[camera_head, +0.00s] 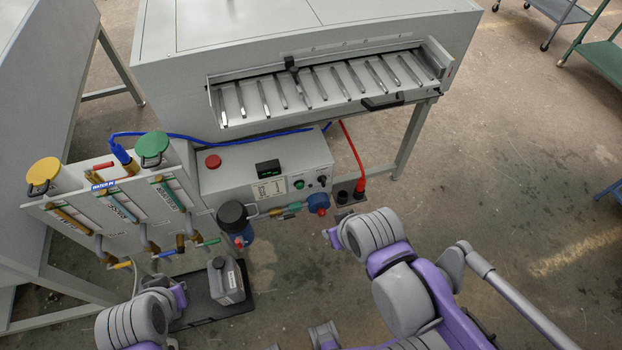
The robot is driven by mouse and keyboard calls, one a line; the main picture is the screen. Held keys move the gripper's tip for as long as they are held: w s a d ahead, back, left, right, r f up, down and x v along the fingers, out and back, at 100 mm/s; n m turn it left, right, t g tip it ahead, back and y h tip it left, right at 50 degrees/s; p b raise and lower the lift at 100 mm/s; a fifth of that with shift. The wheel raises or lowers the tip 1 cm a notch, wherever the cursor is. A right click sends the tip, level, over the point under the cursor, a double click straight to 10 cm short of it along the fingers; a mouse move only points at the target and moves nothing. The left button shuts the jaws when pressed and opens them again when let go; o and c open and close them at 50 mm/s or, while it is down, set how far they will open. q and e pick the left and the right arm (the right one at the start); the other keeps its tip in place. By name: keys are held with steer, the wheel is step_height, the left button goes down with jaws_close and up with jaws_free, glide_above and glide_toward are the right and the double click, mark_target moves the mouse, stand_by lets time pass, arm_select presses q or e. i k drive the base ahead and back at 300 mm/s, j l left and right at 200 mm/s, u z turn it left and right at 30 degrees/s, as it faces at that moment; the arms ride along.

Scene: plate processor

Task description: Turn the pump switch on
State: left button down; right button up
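A grey control box (230,182) stands below the plate processor. Its front panel carries a green button (299,184), a black rotary knob (322,181) and a small dark display (268,168). The labels are too small to read, so I cannot tell which control is the pump switch. My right gripper (331,237) is below and slightly right of the panel, apart from it; its fingers are mostly hidden by my wrist. My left gripper (178,293) is low at the left, near the grey canister, and its fingers are unclear.
A blue pipe fitting (318,203) and a dark filter (236,220) stick out below the panel. A red cable plug (360,187) is to its right. Flow meters (118,203) stand left. A grey canister (227,281) sits on a black tray (243,306).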

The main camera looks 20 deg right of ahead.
mark_target(321, 179)
steer(key=j+z, duration=0.4)
steer(key=i+j+z, duration=0.1)
steer(key=j+z, duration=0.2)
steer(key=z, duration=0.15)
